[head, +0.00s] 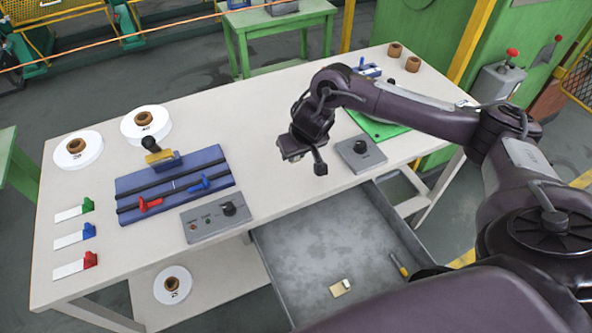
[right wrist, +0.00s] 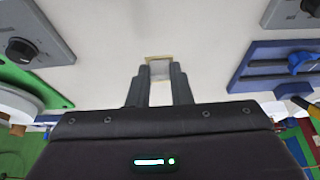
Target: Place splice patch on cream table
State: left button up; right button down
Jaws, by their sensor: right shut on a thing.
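The cream table (head: 255,105) stretches across the head view. My right gripper (head: 291,156) hangs above its middle, pointing down, between the blue splicing fixture and the grey knob box. In the right wrist view the fingers (right wrist: 160,80) are shut on a small pale patch with tan edges, the splice patch (right wrist: 160,59). The pale tabletop lies behind it; I cannot tell how far below it is. In the head view the patch is hidden by the gripper. My left gripper is not in view.
The blue fixture (head: 172,183) and a grey control box (head: 216,216) stand left; a grey knob box (head: 361,154) and green mat (head: 378,128) right. The open drawer (head: 310,235) holds a small cream-and-yellow piece (head: 340,288) and a yellow-handled tool (head: 399,265). The tabletop's middle is clear.

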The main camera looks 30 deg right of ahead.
notch_tip(320, 180, down, 7)
jog(key=shift+f, duration=0.2)
dwell(0.4)
jog(key=c, duration=1.3)
grip_release()
jog(key=shift+f, duration=0.1)
jog(key=v, duration=1.2)
